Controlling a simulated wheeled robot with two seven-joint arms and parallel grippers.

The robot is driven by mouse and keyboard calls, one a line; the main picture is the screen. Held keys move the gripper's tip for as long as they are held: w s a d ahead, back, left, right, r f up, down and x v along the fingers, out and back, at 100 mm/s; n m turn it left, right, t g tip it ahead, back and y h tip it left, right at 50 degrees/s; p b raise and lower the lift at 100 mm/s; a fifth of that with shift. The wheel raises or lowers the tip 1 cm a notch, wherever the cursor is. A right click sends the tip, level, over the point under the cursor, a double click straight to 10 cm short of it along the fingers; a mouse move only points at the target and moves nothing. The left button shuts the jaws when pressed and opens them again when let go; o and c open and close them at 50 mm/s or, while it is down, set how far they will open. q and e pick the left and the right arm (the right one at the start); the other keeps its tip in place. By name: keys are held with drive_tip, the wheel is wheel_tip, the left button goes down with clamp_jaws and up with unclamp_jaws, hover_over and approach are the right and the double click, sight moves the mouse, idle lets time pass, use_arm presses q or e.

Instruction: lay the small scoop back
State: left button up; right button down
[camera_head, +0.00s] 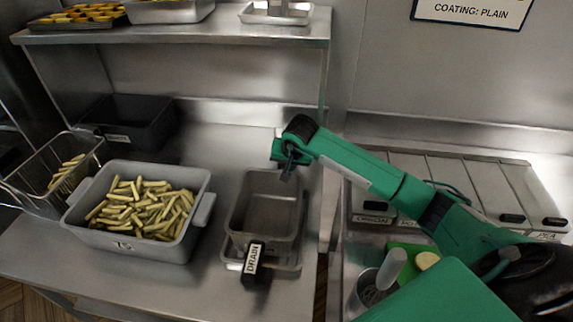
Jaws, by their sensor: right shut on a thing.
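My right gripper (287,160) reaches in from the right on a green arm. It is over the back right corner of the metal drain pan (240,215). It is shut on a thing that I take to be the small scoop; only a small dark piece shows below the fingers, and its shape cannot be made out. The pan looks empty and stands on the steel counter, with a label reading DRAIN at its front. My left gripper is not in view.
A grey tub (190,232) of fries stands left of the pan, beside a wire basket (42,196) with fries. A dark bin (140,121) is behind. A steel shelf (180,34) holds trays above. Lidded containers (480,185) stand right, partly behind my arm.

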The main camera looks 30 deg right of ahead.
drive_tip(key=shift+f, duration=0.15)
drive_tip(key=c, duration=1.1)
unclamp_jaws()
drive_tip(key=shift+c, duration=0.2)
